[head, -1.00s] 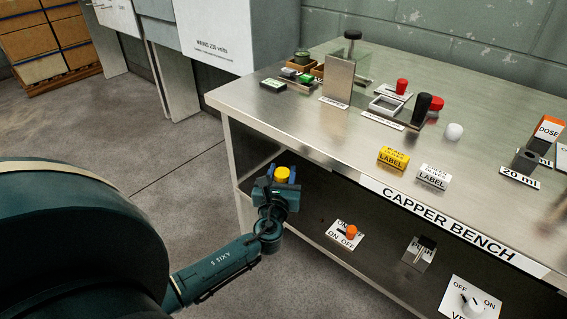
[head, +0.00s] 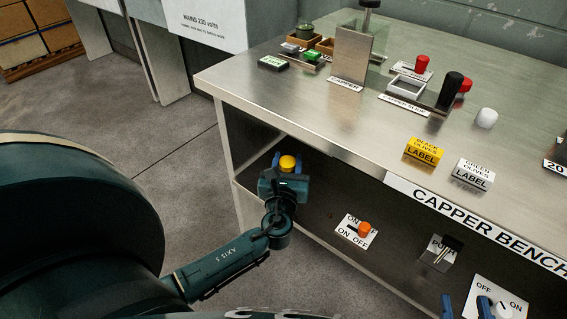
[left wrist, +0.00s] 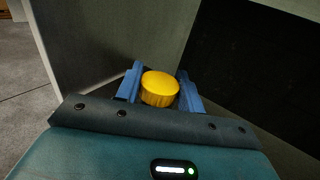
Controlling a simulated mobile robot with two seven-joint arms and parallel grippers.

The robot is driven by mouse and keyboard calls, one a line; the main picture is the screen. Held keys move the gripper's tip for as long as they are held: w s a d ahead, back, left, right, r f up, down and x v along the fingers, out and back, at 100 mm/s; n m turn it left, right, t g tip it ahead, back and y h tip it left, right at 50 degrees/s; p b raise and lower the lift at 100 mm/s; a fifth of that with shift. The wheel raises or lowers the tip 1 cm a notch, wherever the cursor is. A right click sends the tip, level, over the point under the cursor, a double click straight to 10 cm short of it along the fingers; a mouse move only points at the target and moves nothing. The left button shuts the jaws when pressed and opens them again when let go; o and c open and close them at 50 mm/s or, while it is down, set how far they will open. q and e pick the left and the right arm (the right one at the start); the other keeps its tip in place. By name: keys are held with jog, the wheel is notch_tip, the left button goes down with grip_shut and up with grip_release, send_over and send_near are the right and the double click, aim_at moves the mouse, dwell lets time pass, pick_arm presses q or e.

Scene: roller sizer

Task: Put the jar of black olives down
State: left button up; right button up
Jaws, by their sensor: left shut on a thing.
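The jar with a yellow lid (head: 289,162) is between the blue fingers of my left gripper (head: 289,163), which is shut on it. Only the lid shows clearly; the jar's body and label are hidden by the gripper. The lid also shows in the left wrist view (left wrist: 160,88), between both fingers. The left gripper is in front of the bench's open left end, below the top's front edge. My right gripper (head: 466,307) shows at the bottom right as two blue fingertips standing apart, with nothing seen between them.
The capper bench (head: 300,125) has free top space at its front left. The capper (head: 352,55) stands further back. Switches, including an orange knob (head: 364,228), are below.

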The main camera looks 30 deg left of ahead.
pick_arm(q)
jog(key=shift+f, duration=0.15)
jog(key=shift+f, duration=0.2)
jog(key=o, duration=1.1)
